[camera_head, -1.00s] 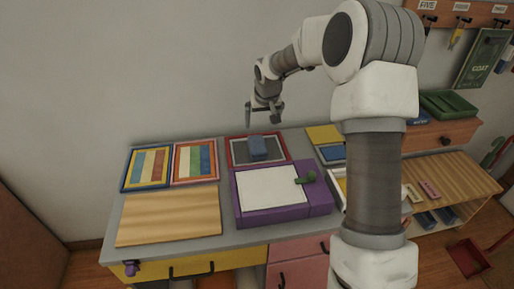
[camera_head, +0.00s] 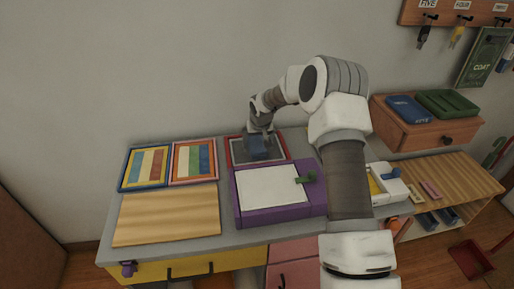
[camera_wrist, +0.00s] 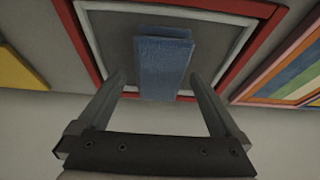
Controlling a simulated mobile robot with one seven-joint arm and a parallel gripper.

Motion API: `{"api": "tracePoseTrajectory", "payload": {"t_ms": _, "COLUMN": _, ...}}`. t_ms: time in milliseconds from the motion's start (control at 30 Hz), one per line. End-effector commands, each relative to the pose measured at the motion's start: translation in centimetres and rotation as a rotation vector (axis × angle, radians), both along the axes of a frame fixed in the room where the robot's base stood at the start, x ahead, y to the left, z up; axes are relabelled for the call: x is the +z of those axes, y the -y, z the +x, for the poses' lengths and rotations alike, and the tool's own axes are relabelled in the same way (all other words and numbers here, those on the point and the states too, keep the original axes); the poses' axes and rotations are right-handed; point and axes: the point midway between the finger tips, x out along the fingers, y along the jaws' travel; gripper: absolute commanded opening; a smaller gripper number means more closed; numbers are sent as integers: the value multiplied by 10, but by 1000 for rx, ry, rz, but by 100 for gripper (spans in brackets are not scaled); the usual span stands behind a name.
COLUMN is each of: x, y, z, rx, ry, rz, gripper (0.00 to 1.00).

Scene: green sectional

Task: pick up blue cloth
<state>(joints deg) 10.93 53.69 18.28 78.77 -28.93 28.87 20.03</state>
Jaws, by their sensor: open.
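The blue cloth (camera_head: 258,150) looks like a small folded blue block and lies in the red-framed tray (camera_head: 284,150) at the back of the grey table. In the wrist view the cloth (camera_wrist: 164,66) is in the upper middle, over the tray's dark inside. My gripper (camera_wrist: 160,85) is open, with one finger on each side of the cloth's near end and a gap on both sides. In the head view my gripper (camera_head: 258,138) is low over the tray and partly hides the cloth.
Two frames with coloured stripes (camera_head: 146,166) lie left of the tray. A purple box with a white top (camera_head: 272,188) is right in front of it, and a wooden board (camera_head: 168,216) lies front left. A wall stands close behind the table.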

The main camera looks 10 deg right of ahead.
Motion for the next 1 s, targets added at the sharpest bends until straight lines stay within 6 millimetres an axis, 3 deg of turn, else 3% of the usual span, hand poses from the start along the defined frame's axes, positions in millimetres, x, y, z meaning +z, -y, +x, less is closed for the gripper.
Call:
{"api": "tracePoseTrajectory", "payload": {"t_ms": 333, "x": -8, "y": 0, "z": 4, "rx": 0, "ry": 1, "rz": 0, "gripper": 100}}
{"api": "tracePoseTrajectory", "payload": {"t_ms": 800, "x": -8, "y": 0, "z": 4, "rx": 0, "ry": 1, "rz": 0, "gripper": 18}}
{"api": "tracePoseTrajectory", "payload": {"t_ms": 1000, "x": -7, "y": 0, "z": 4, "rx": 0, "ry": 1, "rz": 0, "gripper": 18}}
